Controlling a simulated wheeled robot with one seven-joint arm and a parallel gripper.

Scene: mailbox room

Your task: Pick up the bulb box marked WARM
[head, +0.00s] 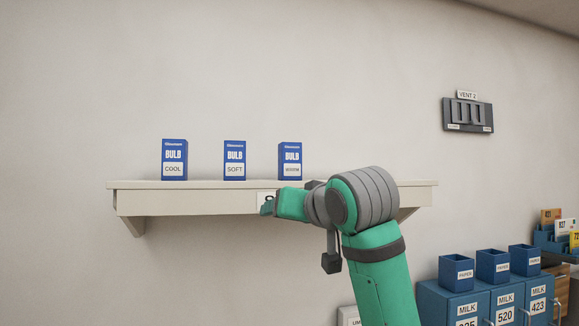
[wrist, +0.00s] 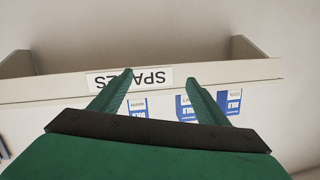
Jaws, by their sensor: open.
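Three blue and white bulb boxes stand upright in a row on the shelf. The right one in the head view is the WARM box (head: 290,157); its label is small and blurred. The COOL box (head: 174,156) is at the left and the SOFT box (head: 235,157) is in the middle. My gripper (head: 266,205) is in front of the shelf's front edge, below the boxes and slightly left of the WARM box. In the upside-down wrist view the gripper (wrist: 160,77) is open and empty, and the WARM box (wrist: 138,107) shows partly between its fingers.
The pale wall shelf (head: 140,201) carries a SPARES label (wrist: 130,80) on its front edge, close to my fingers. Blue mailboxes (head: 487,305) with small open blue bins (head: 492,266) stand at the lower right. A vent panel (head: 468,115) is on the wall. The space above the boxes is clear.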

